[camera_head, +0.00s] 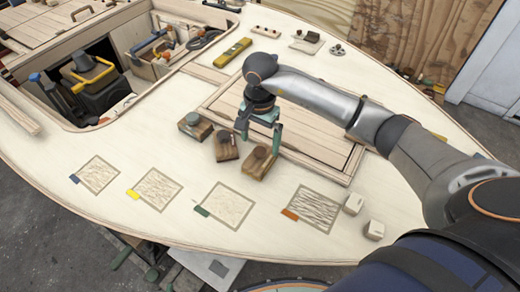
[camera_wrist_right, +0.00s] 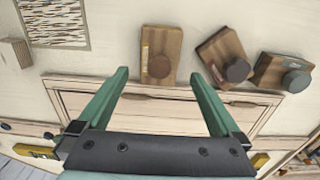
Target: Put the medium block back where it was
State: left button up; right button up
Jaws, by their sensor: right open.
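Three wooden blocks with round knobs stand in a slanting row beside the hatch panel. The nearest block (camera_head: 259,162) has a brown knob and a pale label, and is also in the right wrist view (camera_wrist_right: 160,45). The middle block (camera_head: 227,146) has a dark knob (camera_wrist_right: 237,69). The far block (camera_head: 195,125) has a grey-green knob (camera_wrist_right: 296,81). I cannot tell which is the medium one. My right gripper (camera_head: 259,132) is open and empty above the deck by the nearest block, which shows between and beyond its fingertips (camera_wrist_right: 158,74). My left gripper is not in view.
Several patterned squares with coloured tabs lie along the front deck, including one with an orange tab (camera_head: 318,208). Two small pale blocks (camera_head: 363,216) are beside it. The hatch panel (camera_head: 315,130) lies under my arm. A yellow level (camera_head: 232,52) and an open tool well are behind.

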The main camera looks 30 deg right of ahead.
aim_at(260, 151)
notch_tip(260, 151, up, 7)
dwell(0.3)
